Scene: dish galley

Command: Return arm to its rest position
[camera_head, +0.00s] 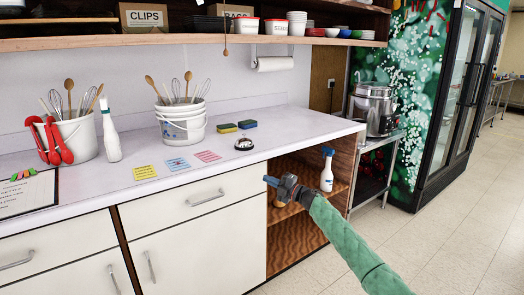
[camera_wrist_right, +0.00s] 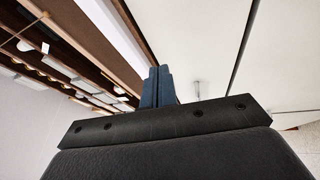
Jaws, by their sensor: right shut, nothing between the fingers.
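My right arm, in a green sleeve, comes in from the lower right in the head view. Its gripper (camera_head: 271,181) is in front of the open wooden shelf unit at the counter's right end, below the countertop level in the picture. In the right wrist view the two blue fingers (camera_wrist_right: 158,86) are together with nothing between them. My left arm and gripper are not in view.
The white countertop (camera_head: 110,185) holds utensil buckets (camera_head: 183,122), sponges, a bell (camera_head: 244,144) and coloured notes. A spray bottle (camera_head: 327,170) stands in the open shelf (camera_head: 285,240). A steel cooker (camera_head: 374,108) stands on a rack. The tiled floor (camera_head: 450,240) at right is clear.

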